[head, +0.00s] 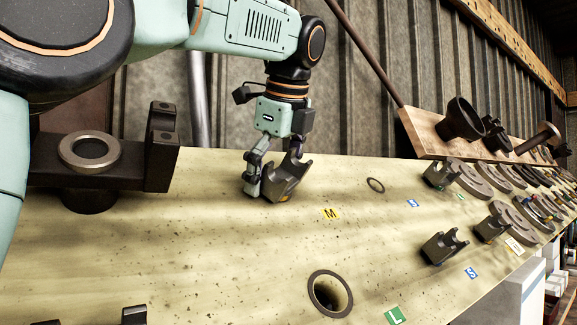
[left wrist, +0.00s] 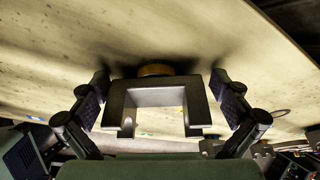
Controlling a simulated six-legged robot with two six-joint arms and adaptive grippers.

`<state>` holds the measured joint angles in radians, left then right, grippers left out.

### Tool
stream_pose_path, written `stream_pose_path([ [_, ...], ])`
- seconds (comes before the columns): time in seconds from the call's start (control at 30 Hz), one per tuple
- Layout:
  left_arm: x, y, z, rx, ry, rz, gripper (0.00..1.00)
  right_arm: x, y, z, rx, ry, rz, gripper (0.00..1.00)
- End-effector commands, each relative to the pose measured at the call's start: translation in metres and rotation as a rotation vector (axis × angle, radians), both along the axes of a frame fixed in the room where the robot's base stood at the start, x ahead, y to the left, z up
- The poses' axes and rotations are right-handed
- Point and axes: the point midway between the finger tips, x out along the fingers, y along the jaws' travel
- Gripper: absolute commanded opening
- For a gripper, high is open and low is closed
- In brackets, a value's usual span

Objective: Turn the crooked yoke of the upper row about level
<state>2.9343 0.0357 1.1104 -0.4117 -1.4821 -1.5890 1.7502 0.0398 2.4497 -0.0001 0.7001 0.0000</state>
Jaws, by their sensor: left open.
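A dark grey U-shaped yoke (head: 289,178) stands on the board by the yellow M label (head: 331,214), its prongs up. In the head view it looks turned at an angle. My left gripper (head: 266,182) reaches down to it from above, with a finger in front of the yoke; the other finger is mostly hidden. In the left wrist view the yoke (left wrist: 158,92) sits between the two open fingers, with a gap at each side, and an orange-brown ring (left wrist: 155,70) shows at its base. My right gripper is in neither view.
A large dark yoke (head: 161,150) and a ring (head: 90,152) stand at the left. Smaller yokes (head: 440,248) (head: 437,174) and discs (head: 470,180) crowd the right. A wooden ledge (head: 425,134) runs behind them.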

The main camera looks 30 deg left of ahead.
Motion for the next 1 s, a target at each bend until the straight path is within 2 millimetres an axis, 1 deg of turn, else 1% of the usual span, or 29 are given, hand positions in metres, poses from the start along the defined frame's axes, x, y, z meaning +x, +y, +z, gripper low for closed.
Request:
stream_pose_path([
  [0.3, -0.0003, -0.0069, 0.0006, 0.003, -0.001, -0.002, 1.00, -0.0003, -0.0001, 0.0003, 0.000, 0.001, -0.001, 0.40],
  [1.0, -0.0022, -0.0038, -0.0001, -0.001, 0.000, -0.001, 0.41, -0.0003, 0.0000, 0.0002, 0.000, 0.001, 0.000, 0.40],
])
